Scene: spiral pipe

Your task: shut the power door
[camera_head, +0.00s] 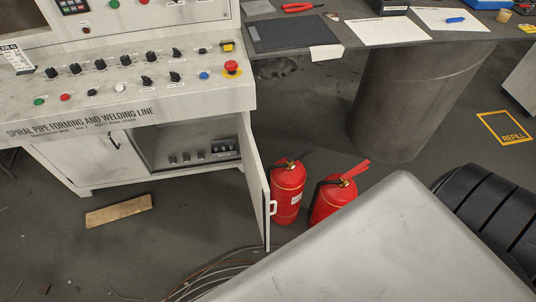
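The power door (255,184) is a light panel under the control console. It stands open, swung out from the right side of the cabinet, seen nearly edge-on. Its white handle (272,208) is on the right-facing side near the free edge. The open cabinet compartment (180,133) shows several switches or breakers (222,147) inside. Neither of my grippers is in view.
Two red fire extinguishers (288,192) (333,197) stand on the floor just right of the door. A wooden plank (118,211) and cables (205,273) lie on the floor. The console (130,115) overhangs the cabinet. A table (345,33) stands at the back.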

